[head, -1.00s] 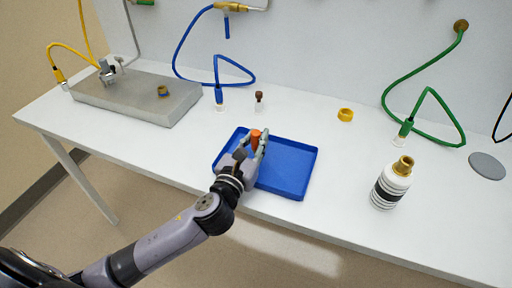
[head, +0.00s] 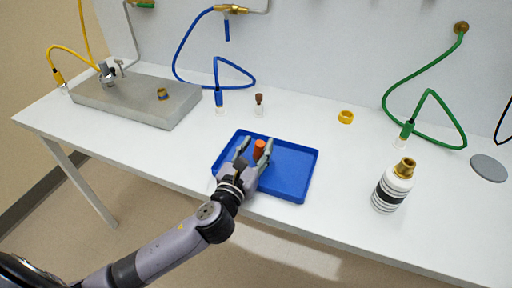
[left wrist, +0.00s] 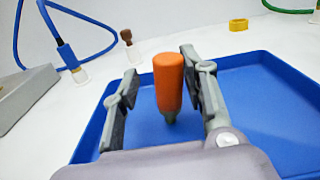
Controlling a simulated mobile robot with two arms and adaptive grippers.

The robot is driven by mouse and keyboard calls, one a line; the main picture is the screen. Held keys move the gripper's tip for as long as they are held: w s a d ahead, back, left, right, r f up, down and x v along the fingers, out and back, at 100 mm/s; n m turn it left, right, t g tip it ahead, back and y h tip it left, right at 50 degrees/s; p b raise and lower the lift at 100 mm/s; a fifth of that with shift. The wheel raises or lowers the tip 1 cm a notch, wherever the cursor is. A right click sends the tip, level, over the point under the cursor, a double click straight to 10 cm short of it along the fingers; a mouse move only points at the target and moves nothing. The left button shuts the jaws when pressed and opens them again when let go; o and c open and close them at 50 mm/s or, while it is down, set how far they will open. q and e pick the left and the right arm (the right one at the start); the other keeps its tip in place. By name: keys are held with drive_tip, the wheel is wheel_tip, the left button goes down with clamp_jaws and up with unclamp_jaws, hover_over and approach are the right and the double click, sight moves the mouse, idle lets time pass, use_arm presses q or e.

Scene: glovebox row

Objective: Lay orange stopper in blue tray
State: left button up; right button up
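The orange stopper (head: 259,150) is over the left part of the blue tray (head: 290,190). In the left wrist view the stopper (left wrist: 168,82) looks roughly upright, with its narrow grey end down toward the tray floor (left wrist: 265,105). Whether that end touches the floor is hard to tell. My left gripper (head: 254,147) is open, with its fingers on either side of the stopper. A clear gap shows at the left finger; the stopper is close to the right finger. My right gripper is not in view.
A grey block (head: 135,96) stands at the back left. A small brown-capped vial (head: 259,105) and a yellow ring (head: 346,117) lie behind the tray. A striped bottle (head: 392,188) stands to its right. Blue and green hoses (head: 405,85) hang at the wall.

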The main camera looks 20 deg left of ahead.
use_arm(q)
drive_tip(key=shift+r, duration=0.15)
drive_tip(key=s+b, duration=0.1)
drive_tip(key=s, duration=1)
drive_tip(key=shift+s+a, duration=0.1)
drive_tip(key=shift+a, duration=0.1)
drive_tip(key=shift+s, duration=0.4)
drive_tip(key=shift+r, duration=0.1)
